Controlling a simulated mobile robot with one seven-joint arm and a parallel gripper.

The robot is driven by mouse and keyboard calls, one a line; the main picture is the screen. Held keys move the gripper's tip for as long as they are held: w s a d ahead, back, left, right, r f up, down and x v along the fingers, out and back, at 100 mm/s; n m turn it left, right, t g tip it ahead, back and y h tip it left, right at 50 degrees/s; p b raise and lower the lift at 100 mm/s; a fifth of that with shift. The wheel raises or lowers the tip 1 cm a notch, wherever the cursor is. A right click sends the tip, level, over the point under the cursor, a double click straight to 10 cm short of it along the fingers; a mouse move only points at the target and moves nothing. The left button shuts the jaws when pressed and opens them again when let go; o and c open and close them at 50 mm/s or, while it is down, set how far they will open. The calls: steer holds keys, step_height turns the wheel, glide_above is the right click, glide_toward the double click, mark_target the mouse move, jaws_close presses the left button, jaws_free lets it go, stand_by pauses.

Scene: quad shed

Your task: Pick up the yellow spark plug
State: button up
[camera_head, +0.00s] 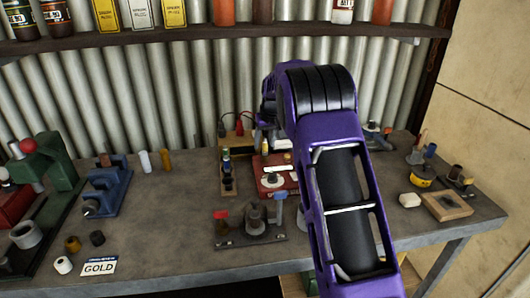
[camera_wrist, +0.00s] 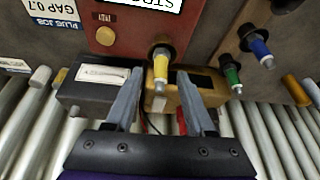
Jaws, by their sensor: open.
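The yellow spark plug (camera_wrist: 160,68) stands upright in a dark socket on the red panel (camera_wrist: 118,50) in the wrist view. It also shows small in the head view (camera_head: 265,146), at the back of the red panel. My gripper (camera_wrist: 160,78) is open, with its two grey fingers on either side of the plug in the wrist view. A gap shows on both sides, and I cannot tell how far down the fingertips reach beside it. In the head view my purple arm hides much of the gripper and the panel's right side.
A green plug (camera_wrist: 231,72) and a blue plug (camera_wrist: 259,50) stand close to one side. A tan box (camera_wrist: 192,92) with wires and a dark labelled box (camera_wrist: 92,86) sit by the corrugated wall. A stand (camera_head: 250,238) is in front; bare bench (camera_head: 165,215) lies left.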

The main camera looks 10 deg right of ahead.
steer(key=shift+w+f, duration=0.1)
steer(key=shift+f, duration=0.05)
jaws_close()
stand_by(0.4)
step_height(320, 180, up, 10)
steer(key=shift+r, duration=0.1)
stand_by(0.4)
